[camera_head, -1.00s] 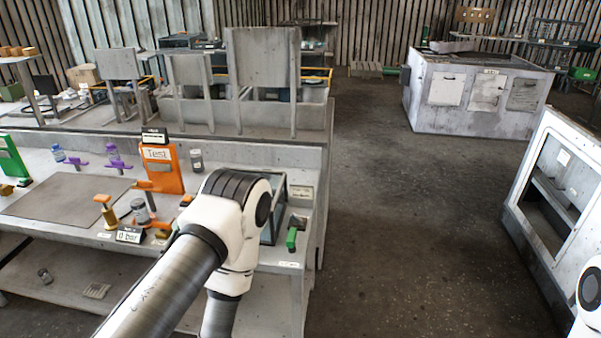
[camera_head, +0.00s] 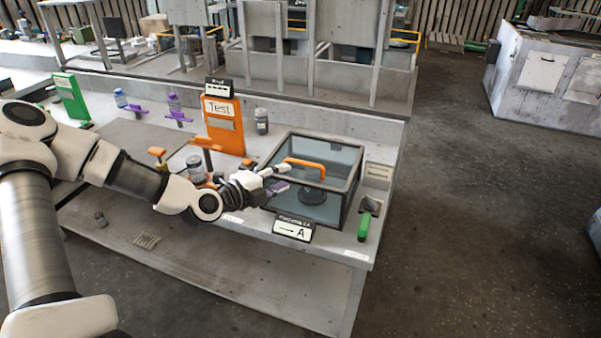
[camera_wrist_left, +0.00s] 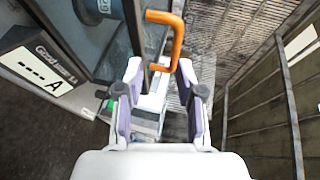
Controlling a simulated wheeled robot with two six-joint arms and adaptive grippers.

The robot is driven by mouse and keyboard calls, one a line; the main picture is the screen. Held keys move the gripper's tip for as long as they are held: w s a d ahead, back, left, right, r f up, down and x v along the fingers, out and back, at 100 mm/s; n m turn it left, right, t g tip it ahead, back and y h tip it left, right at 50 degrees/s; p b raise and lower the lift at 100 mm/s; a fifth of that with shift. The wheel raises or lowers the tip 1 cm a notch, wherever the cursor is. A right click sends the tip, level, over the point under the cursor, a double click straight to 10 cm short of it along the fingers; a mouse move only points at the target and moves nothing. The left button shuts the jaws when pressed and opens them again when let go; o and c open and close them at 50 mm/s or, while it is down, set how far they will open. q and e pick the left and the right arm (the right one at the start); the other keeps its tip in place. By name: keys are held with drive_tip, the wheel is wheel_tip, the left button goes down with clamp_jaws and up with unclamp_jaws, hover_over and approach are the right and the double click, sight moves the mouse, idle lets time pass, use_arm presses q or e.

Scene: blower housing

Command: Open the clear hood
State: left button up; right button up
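The clear hood (camera_head: 345,160) is a glass box with a dark frame, closed on the right end of the bench. Its orange handle (camera_head: 305,167) stands on the top; a dark round object is visible inside through the glass. My left gripper (camera_head: 283,178) is at the hood's left side, close to the handle. In the left wrist view my left gripper (camera_wrist_left: 160,75) is open, its two fingers apart. The orange handle (camera_wrist_left: 178,42) shows just ahead of the fingertips, roughly between them. I cannot tell whether they touch. My right gripper is not in view.
A sign with an A (camera_head: 293,229) stands before the hood. The orange Test board (camera_head: 223,125), a jar (camera_head: 261,121) and an orange-topped fixture (camera_head: 205,145) stand to the left. The floor right of the bench is clear.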

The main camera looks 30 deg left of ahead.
sight(302, 164)
use_arm(q)
drive_tip(key=w+b, duration=0.1)
drive_tip(key=w, duration=0.1)
drive_tip(key=w+d+b, duration=0.1)
drive_tip(key=w, duration=0.4)
drive_tip(key=shift+d+r+b, duration=0.25)
drive_tip(key=shift+d+b, duration=0.15)
drive_tip(key=shift+w, duration=0.35)
drive_tip(key=shift+c, duration=0.3)
clamp_jaws()
